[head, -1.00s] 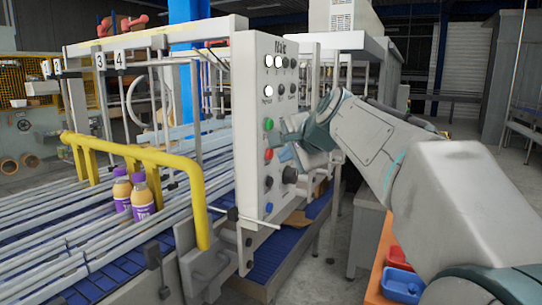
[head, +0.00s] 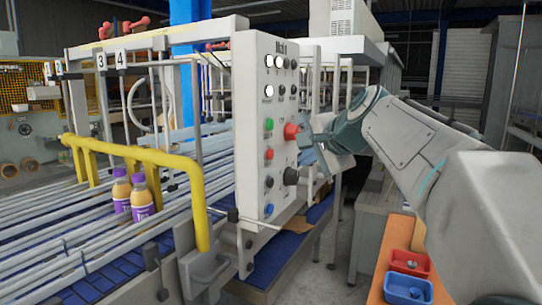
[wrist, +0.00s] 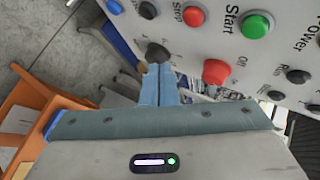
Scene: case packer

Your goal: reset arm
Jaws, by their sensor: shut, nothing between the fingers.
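My gripper (head: 305,138) is shut and empty, held just to the right of the control panel (head: 279,70) in the head view. In the wrist view its blue fingers (wrist: 160,84) are pressed together in front of the panel. A red mushroom button (head: 291,131) on the panel is close to the fingertips in the head view; in the wrist view it lies to the right of them (wrist: 216,72). A black knob (wrist: 157,53) shows just beyond the fingertips. I cannot tell whether the fingers touch anything.
The panel also carries a green start button (wrist: 257,24) and a red stop button (wrist: 194,16). An orange table (head: 391,257) with red and blue bins (head: 408,288) is at lower right.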

